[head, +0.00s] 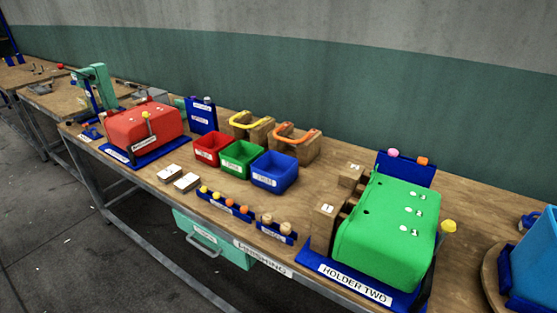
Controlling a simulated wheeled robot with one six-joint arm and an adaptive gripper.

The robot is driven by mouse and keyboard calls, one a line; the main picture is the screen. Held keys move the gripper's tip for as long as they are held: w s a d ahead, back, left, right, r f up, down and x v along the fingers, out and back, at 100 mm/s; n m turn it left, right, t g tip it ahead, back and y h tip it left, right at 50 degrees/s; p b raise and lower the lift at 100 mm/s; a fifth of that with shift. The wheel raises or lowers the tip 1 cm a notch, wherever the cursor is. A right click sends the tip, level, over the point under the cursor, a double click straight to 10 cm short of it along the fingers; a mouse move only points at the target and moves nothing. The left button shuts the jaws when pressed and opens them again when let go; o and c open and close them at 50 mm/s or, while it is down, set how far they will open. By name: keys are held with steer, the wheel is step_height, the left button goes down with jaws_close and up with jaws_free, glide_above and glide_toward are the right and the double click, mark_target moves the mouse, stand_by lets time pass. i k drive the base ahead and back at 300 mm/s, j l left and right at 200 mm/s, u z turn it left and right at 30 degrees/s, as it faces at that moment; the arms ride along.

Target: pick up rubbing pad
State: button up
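No object carries a readable rubbing pad label, so I cannot tell for sure which one it is. Two wooden blocks with arched handles stand at the back of the bench, one with a yellow handle (252,120) and one with an orange handle (297,135). Two small flat blocks with pale tops, a left one (170,173) and a right one (187,182), lie near the front edge. My gripper is not in view.
Red (208,149), green (241,158) and blue (274,171) bins stand mid-bench. A red machine body (140,127) is left of them; a large green one (385,235) on a blue HOLDER TWO base is right. Racks of small knobs (226,204) line the front edge.

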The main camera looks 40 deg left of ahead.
mark_target(169, 174)
steer(key=u, duration=0.45)
steer(key=j+u, duration=0.1)
steer(key=u, duration=0.3)
steer(key=j+u, duration=0.1)
steer(key=u, duration=0.8)
